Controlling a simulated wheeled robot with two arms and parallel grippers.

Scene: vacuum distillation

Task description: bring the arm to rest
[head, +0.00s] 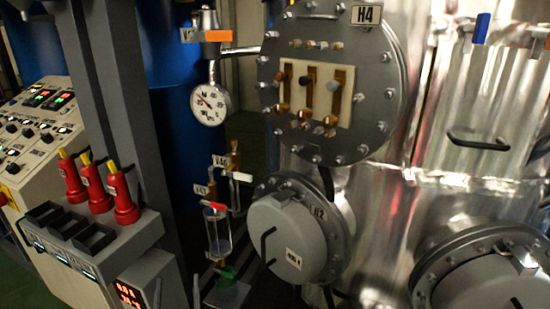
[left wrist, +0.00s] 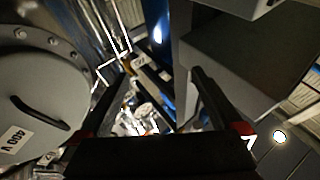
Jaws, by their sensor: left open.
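In the left wrist view my left gripper (left wrist: 158,76) is open. Its two dark fingers stand well apart, with nothing held between them. Past the fingertips are pipework and small fittings, too dark and cluttered to tell apart. A round grey cover (left wrist: 35,95) with a black handle and a 400 V label is close on the left of the fingers, apart from them. I cannot make out the left gripper in the head view. My right gripper shows in neither view.
The shiny vessel (head: 385,210) carries the H4 flange (head: 375,60) and H2 cover (head: 285,240). A gauge (head: 210,104), an orange-handled valve (head: 218,36) and a glass tube (head: 218,235) are left of it. Red holders (head: 122,195) and a control panel (head: 40,130) stand further left.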

